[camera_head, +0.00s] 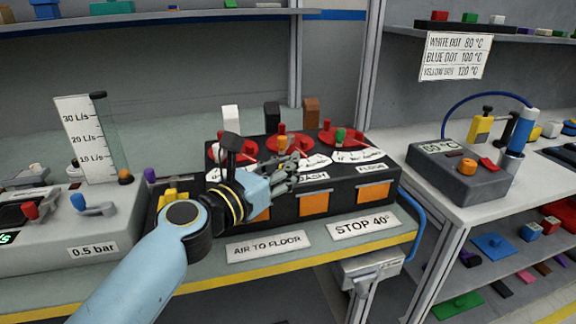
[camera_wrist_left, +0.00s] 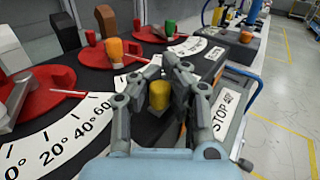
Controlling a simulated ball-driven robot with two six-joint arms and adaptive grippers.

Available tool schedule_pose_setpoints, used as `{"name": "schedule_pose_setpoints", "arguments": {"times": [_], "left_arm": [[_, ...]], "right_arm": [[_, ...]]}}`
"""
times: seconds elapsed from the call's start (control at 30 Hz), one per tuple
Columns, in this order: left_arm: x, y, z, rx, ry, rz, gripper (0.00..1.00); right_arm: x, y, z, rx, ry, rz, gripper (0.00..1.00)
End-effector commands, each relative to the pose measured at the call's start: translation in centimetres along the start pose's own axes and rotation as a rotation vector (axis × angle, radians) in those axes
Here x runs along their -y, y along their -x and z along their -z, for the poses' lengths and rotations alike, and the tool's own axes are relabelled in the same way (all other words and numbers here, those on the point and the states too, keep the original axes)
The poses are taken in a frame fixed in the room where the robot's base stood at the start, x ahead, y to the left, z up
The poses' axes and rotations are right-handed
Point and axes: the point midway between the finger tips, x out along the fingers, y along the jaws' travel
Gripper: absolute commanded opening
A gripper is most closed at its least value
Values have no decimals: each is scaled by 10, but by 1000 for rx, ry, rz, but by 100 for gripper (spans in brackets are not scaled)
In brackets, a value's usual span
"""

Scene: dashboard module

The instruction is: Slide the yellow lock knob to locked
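The yellow lock knob (camera_wrist_left: 159,95) is a small upright yellow piece on the dark top of the dashboard module, near its front edge. In the left wrist view it stands between the two fingers of my left gripper (camera_wrist_left: 166,76), which sit close on either side. I cannot tell whether they touch it. In the head view my left gripper (camera_head: 288,170) reaches over the front of the dashboard module (camera_head: 345,204), and the knob is hidden there. My right gripper is in neither view.
Three red dials with orange, green and grey pointers stand behind my left gripper; the green pointer (camera_head: 340,136) is on the right. Signs "AIR TO FLOOR" (camera_head: 269,246) and "STOP 40°" (camera_head: 364,226) lie in front.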

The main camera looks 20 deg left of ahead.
Motion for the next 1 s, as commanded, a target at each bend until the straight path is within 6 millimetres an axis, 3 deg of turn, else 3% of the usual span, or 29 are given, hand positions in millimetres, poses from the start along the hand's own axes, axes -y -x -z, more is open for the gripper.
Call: {"name": "schedule_pose_setpoints", "arguments": {"times": [0.2, 0.53, 0.83, 1.0], "left_arm": [[-18, 30, 5, -9, 1, 6, 0], [-22, 36, 5, -11, 3, 4, 0], [-23, 34, 4, -8, 2, 3, 40], [-23, 34, 2, -5, 2, 2, 41]], "right_arm": [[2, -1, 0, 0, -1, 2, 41], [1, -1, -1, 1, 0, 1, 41], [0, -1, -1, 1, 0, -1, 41], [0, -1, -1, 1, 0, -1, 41]]}}
